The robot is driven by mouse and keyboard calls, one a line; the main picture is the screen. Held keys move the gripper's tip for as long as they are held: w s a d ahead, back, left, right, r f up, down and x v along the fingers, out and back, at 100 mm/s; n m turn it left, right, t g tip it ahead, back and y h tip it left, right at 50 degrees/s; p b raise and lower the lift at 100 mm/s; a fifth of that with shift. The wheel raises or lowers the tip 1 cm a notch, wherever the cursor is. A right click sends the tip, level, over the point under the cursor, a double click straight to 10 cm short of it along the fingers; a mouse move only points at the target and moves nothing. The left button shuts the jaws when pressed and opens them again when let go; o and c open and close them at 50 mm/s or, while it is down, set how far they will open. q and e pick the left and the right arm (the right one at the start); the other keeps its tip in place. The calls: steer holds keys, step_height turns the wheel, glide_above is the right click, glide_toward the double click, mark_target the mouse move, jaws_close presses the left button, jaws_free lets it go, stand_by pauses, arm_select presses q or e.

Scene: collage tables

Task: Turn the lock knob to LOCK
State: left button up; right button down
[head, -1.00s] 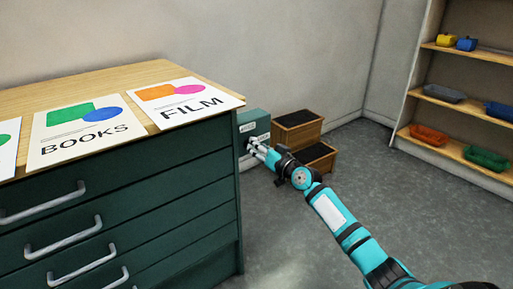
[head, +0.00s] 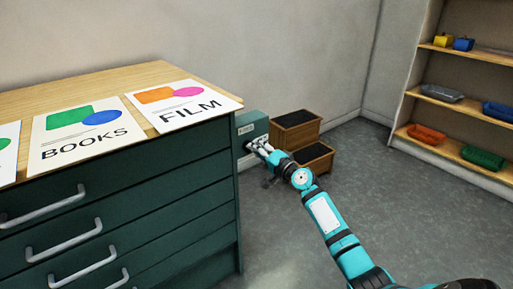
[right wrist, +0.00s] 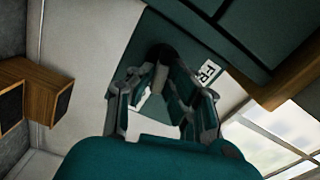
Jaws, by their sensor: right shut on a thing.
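A teal box (head: 257,126) is on the wall just beyond the dark green drawer cabinet, with a small white label (head: 246,129) on its face. My right gripper (head: 256,146) is at the front of this box. In the right wrist view the gripper (right wrist: 163,85) has its fingers closed around the lock knob, whose dark round part (right wrist: 163,52) shows between the fingertips. The fingers hide much of the knob, so I cannot tell its exact setting. A label (right wrist: 208,73) with dark marks is beside it. My left gripper is out of view.
The green drawer cabinet (head: 180,185) stands close on the left, with posters lying on its wooden top (head: 110,84). Wooden steps with dark treads (head: 297,132) stand right behind the gripper. Shelves with coloured bins (head: 455,100) are at the far right. Grey floor lies open between.

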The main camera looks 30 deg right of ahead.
steer(key=shift+d+m+p, duration=0.1)
steer(key=shift+m+p, duration=0.2)
steer(key=shift+m, duration=1)
steer(key=shift+f+m, duration=0.1)
steer(key=shift+m, duration=0.2)
steer(key=c, duration=1.3)
jaws_free()
steer(key=shift+s, duration=0.1)
steer(key=s, duration=0.8)
steer(key=s+d, duration=0.1)
steer(key=s, duration=0.2)
steer(key=shift+s, duration=0.4)
